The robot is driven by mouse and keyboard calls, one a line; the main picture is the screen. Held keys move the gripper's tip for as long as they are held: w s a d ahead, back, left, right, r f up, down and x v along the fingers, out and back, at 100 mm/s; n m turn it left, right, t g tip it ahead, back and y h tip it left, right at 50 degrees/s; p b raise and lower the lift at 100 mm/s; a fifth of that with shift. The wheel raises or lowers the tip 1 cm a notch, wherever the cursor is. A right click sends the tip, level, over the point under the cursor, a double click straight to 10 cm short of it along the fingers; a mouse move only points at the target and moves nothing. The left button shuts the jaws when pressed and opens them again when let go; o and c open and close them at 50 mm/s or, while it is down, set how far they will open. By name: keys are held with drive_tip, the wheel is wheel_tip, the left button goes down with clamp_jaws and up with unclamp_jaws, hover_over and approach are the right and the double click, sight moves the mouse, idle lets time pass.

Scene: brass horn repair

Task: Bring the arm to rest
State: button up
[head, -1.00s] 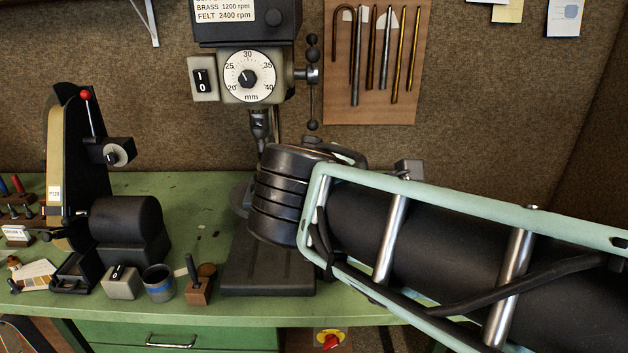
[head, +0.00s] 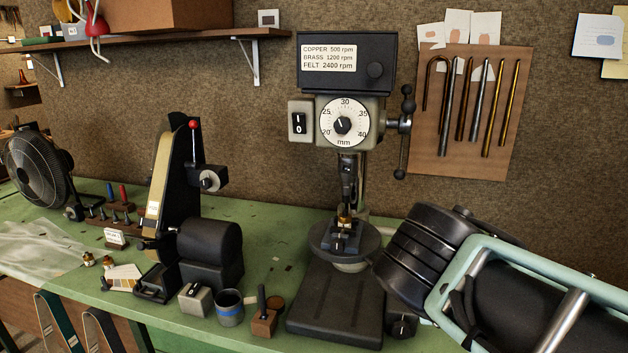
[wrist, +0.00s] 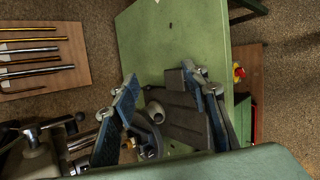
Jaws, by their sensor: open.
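My gripper (wrist: 160,82) shows in the wrist view, its two blue-faced fingers spread wide apart with nothing between them. Beyond the fingers lie the green bench top (wrist: 165,45) and the drill press's dark base (wrist: 185,118). In the head view my arm, with its black ribbed joint and pale green frame, enters from the lower right. It is beside and in front of the drill press (head: 345,120). The gripper itself is hidden in the head view.
A small vise (head: 345,240) holding a brass piece sits on the press table. Left of it are a belt sander (head: 170,185), a blue-banded cup (head: 229,308) and a fan (head: 38,165). Tubes hang on a wall board (head: 510,120). The bench's front-left has a clear plastic sheet (head: 35,245).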

drive_tip(key=s+a+f+m+g+y, duration=0.1)
drive_tip(key=s+a+f+m+y, duration=0.1)
drive_tip(key=a+m, duration=0.3)
drive_tip(key=s+a+f+m+y, duration=0.2)
drive_tip(key=a+f+m+y, duration=0.2)
drive_tip(key=m, duration=0.5)
drive_tip(key=shift+s+a+f+g+y, duration=0.2)
drive_tip(key=shift+a+g+y, duration=0.2)
drive_tip(key=shift+a, duration=0.75)
drive_tip(key=shift+w, duration=0.1)
idle(0.4)
